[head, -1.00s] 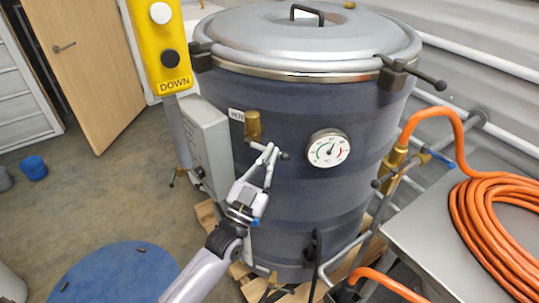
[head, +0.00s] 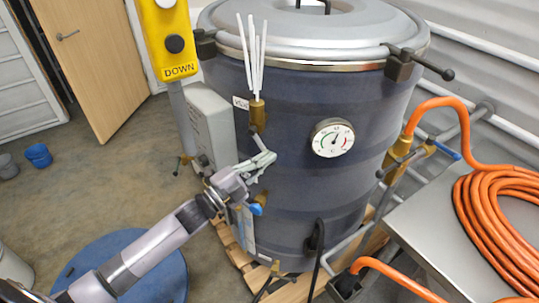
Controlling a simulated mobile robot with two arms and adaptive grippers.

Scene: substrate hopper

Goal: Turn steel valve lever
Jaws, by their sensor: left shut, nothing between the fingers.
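A brass vent fitting (head: 257,115) stands on the front of the dark blue drum (head: 300,120), beside a small white label. Thin white streaks (head: 252,55) rise from its top. My left gripper (head: 270,160) is shut and empty, just below the fitting and in front of the drum wall. The steel lever is not clearly visible; the gripper covers the area under the fitting. A bit of brass (head: 262,198) shows below the gripper. My right gripper is not in view.
A round dial gauge (head: 333,138) sits right of the fitting. A grey box (head: 210,125) and yellow pendant (head: 168,40) stand left. A clamp handle (head: 432,67) juts from the lid. An orange hose (head: 480,225) lies coiled on a metal table at right.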

